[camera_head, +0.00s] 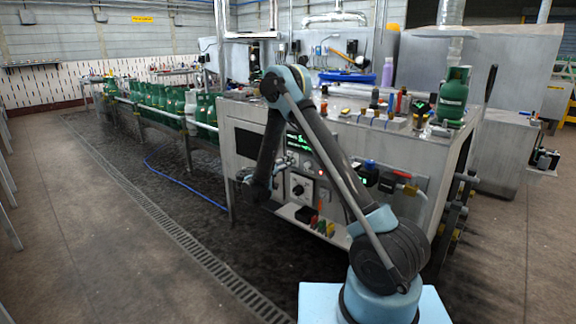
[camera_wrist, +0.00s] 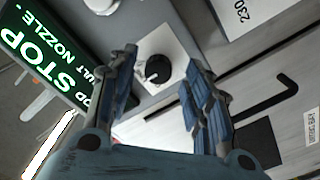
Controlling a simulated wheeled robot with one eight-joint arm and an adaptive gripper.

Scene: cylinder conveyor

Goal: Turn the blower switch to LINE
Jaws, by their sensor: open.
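In the wrist view the switch (camera_wrist: 157,72) is a black rotary knob on a white square plate, set on a grey panel. My gripper (camera_wrist: 164,72) is open, with one finger on each side of the knob in the picture. Whether the fingers touch it or the plate I cannot tell. The lettering around the knob is too small to read. In the head view the same kind of knob on a white plate (camera_head: 300,188) shows on the front of the metal cabinet (camera_head: 240,165). My gripper (camera_head: 250,183) is left of it, partly hidden by my arm.
The cabinet top holds bottles and a green gas cylinder (camera_head: 453,98). More green cylinders (camera_head: 160,97) line the conveyor at left. The floor (camera_head: 90,220) at left is mostly clear.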

